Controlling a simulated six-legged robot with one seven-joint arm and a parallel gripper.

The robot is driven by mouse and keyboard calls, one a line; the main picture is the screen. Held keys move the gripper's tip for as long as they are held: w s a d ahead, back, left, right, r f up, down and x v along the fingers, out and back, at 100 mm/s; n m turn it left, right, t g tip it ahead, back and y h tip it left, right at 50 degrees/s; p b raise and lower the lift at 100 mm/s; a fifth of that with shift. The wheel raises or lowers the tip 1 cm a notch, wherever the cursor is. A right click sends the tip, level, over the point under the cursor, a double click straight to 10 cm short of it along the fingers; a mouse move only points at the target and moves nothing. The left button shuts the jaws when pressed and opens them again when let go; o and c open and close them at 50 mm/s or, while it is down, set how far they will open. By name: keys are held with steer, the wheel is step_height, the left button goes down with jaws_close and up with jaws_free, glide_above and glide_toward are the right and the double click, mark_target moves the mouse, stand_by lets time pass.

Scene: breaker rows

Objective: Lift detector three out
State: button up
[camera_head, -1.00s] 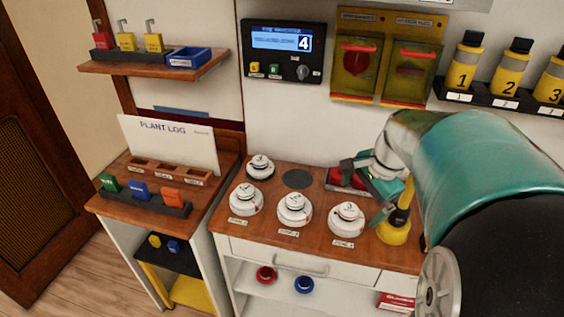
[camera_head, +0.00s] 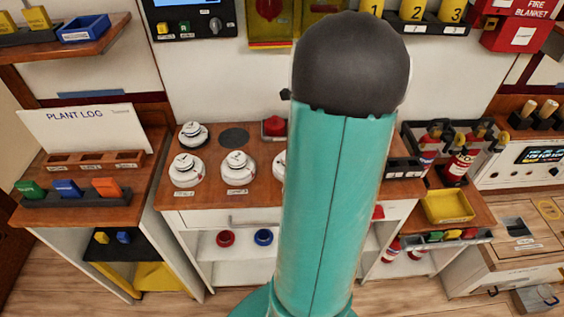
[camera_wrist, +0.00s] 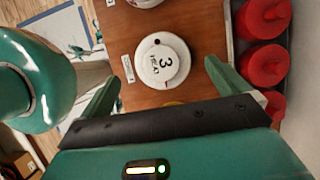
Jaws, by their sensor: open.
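Detector three (camera_wrist: 162,60) is a round white unit marked 3. It sits on the wooden bench top, beside its small white label (camera_wrist: 127,68). In the wrist view my gripper (camera_wrist: 163,72) is open and empty, with detector three in front of and between its two green fingers, apart from both. In the head view my arm hides my gripper and most of detector three (camera_head: 279,166), leaving its left edge. Two more white detectors stand left of it in the front row: the middle one (camera_head: 238,171) and the left one (camera_head: 187,171).
Behind that row are another white detector (camera_head: 193,134), an empty dark disc (camera_head: 234,137) and a red object (camera_head: 274,127). Red rounded objects (camera_wrist: 262,63) line the right of the wrist view, close to my right finger. A yellow edge (camera_wrist: 174,103) shows by my gripper.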

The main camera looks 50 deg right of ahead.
steer(key=shift+w+a+f, duration=0.15)
steer(key=shift+a+f, duration=0.1)
steer(key=shift+f, duration=0.65)
steer(key=x, duration=0.3)
steer(key=shift+d+f, duration=0.2)
steer(key=shift+f, duration=0.2)
steer(key=shift+a+f, duration=0.15)
steer(key=shift+f, duration=0.35)
steer(key=c, duration=0.8)
steer(key=shift+r, duration=0.15)
